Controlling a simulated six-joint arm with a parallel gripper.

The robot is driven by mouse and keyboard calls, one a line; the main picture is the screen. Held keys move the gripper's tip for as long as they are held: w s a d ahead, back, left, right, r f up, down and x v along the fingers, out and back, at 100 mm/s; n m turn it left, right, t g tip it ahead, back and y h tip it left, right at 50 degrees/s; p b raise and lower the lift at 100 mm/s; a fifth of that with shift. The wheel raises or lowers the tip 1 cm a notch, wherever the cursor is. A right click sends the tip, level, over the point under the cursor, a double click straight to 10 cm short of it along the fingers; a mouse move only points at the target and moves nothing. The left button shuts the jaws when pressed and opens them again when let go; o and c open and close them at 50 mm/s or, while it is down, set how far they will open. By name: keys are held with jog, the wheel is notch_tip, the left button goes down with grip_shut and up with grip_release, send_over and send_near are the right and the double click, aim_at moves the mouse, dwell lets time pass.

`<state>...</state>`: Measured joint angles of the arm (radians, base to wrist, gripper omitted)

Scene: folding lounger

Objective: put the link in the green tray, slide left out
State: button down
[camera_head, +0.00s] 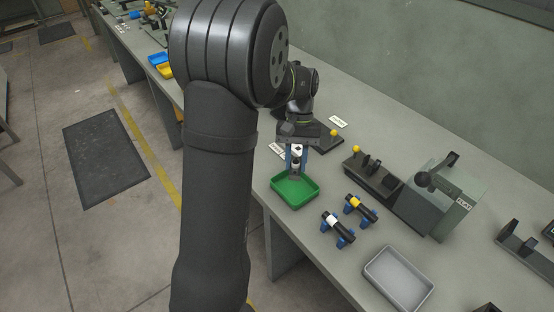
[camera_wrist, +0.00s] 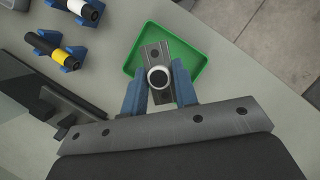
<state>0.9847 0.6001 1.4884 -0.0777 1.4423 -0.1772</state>
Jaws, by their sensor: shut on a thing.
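My gripper (camera_head: 297,163) is shut on the link, with its blue fingers on either side of it. In the wrist view my gripper (camera_wrist: 159,88) holds the link (camera_wrist: 154,54), a grey bar with a white-ringed dark round end. The green tray (camera_head: 311,194) stands on the bench under the gripper. In the wrist view the green tray (camera_wrist: 196,46) lies behind the link; the gap between them is hard to judge. Two dark slide-like fixtures with yellow knobs stand on the bench, one behind my gripper (camera_head: 327,133), one to its right (camera_head: 374,176).
Two dark cylinders on blue rests, one white-banded (camera_head: 338,228) and one yellow-banded (camera_head: 361,208), lie right of the green tray. An empty grey tray (camera_head: 398,279) is nearer the front. A grey box fixture with a lever (camera_head: 452,198) stands at right. My arm hides part of the bench.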

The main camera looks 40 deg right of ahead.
aim_at(294, 191)
jog(key=shift+f, duration=3.45)
jog(key=shift+f, duration=0.6)
jog(key=c, duration=1.1)
grip_release()
jog(key=shift+o, duration=0.2)
jog(key=v, duration=1.7)
jog(key=shift+r, duration=0.2)
jog(key=shift+d, duration=0.1)
